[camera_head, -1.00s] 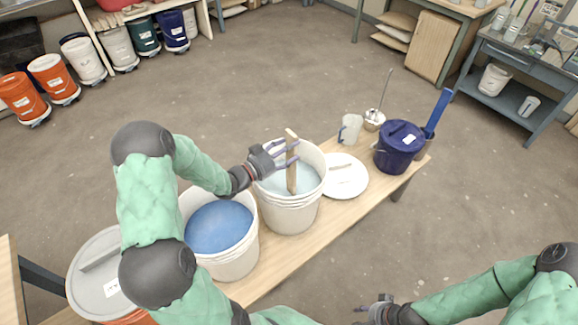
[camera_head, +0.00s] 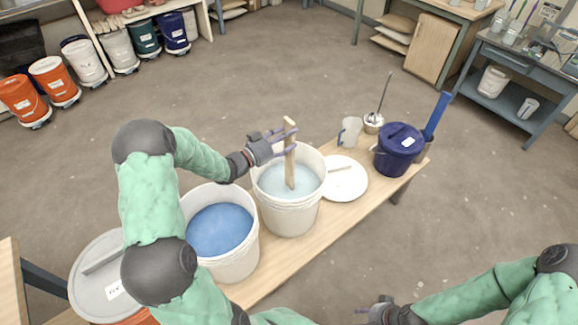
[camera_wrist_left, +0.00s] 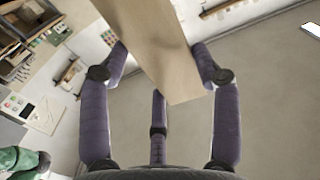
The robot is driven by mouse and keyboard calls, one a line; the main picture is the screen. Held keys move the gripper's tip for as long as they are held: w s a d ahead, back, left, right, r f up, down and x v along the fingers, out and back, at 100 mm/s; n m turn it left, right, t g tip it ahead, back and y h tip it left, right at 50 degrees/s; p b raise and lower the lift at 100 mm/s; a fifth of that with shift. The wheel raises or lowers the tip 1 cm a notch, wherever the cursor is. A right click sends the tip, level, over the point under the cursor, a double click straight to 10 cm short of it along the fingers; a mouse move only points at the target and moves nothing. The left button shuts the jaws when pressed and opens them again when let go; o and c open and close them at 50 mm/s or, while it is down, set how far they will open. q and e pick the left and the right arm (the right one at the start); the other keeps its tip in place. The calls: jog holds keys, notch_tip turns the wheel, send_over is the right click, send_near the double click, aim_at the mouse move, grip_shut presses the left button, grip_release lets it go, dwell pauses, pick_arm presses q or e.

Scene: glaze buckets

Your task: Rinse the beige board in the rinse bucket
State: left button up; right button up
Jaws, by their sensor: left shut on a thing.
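My left gripper (camera_head: 283,146) is shut on the beige board (camera_head: 289,165), a narrow upright plank. The board's lower end is inside the white rinse bucket (camera_head: 290,214), at or in the pale cloudy water (camera_head: 272,182); I cannot tell how deep it reaches. In the left wrist view the beige board (camera_wrist_left: 160,45) lies between the purple-grey fingers. My right gripper (camera_head: 372,310) is at the bottom of the head view, away from the bench, and its fingers are too small to read.
A white bucket of blue glaze (camera_head: 220,228) stands left of the rinse bucket. A white lid (camera_head: 345,180), a clear jug (camera_head: 350,131), a metal ladle cup (camera_head: 373,122) and a dark blue bucket (camera_head: 398,152) are to the right. The wooden bench (camera_head: 280,258) has little free room.

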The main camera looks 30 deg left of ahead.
pick_arm(q)
notch_tip(320, 180, up, 20)
jog(key=p, duration=1.3)
dwell(0.3)
jog(key=shift+r, duration=0.15)
dwell(0.7)
notch_tip(320, 180, up, 5)
jog(key=p, duration=0.3)
jog(key=shift+p, duration=0.4)
